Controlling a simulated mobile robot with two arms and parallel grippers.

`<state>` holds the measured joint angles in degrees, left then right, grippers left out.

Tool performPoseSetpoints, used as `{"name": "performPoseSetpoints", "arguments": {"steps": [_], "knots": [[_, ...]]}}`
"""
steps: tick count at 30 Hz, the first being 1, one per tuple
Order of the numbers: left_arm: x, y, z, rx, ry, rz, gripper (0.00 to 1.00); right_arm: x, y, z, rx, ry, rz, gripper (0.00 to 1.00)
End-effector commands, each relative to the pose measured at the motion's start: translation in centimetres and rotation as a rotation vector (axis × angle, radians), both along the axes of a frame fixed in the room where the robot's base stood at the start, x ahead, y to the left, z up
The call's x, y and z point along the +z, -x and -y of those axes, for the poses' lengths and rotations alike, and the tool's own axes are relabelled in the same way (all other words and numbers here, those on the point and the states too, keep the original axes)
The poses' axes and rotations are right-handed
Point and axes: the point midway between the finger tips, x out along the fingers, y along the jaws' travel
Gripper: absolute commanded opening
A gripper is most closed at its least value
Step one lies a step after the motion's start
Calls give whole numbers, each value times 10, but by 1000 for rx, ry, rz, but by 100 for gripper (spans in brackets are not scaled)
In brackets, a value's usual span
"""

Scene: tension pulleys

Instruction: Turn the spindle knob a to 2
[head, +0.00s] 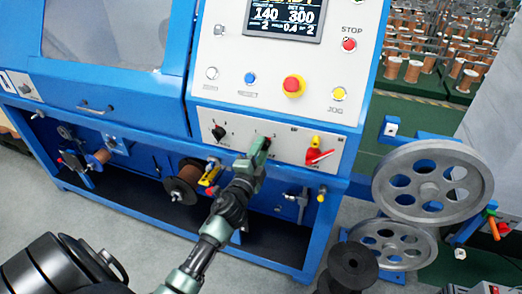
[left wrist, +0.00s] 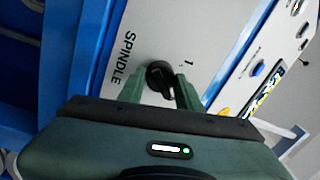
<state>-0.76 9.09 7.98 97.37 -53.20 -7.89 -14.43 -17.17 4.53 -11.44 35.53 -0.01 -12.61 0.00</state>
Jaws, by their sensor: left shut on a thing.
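The spindle knob (left wrist: 158,72) is a small round black knob on the pale grey panel, beside the printed word SPINDLE and a numeral 1 in the left wrist view. My left gripper (left wrist: 161,88) has its two green fingers on either side of the knob, shut on it. In the head view my left gripper (head: 262,146) reaches the middle of the lower control panel (head: 288,140) and mostly hides this knob. The knob's pointer setting cannot be read. My right gripper is not in view.
A dark knob (head: 218,132) sits left of my gripper, and a red switch handle (head: 318,155) sits right of it. Above are an emergency stop (head: 293,86) and a screen (head: 284,18). Wire spools (head: 184,182) hang below; large grey pulleys (head: 433,183) stand right.

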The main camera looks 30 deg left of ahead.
Motion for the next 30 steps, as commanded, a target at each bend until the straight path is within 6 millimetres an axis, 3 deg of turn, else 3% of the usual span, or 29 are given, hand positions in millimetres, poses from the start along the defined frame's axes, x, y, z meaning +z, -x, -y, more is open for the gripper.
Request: {"name": "performPoseSetpoints", "arguments": {"steps": [20, 21, 23, 30], "knots": [[-1, 0, 0, 0, -63, -17, 0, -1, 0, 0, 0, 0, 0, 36], [-1, 0, 0, 0, -63, -17, 40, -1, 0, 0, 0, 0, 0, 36], [-1, 0, 0, 0, -62, -17, 56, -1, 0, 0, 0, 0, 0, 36], [-1, 0, 0, 0, -61, -16, 56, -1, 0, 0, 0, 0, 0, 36]]}}
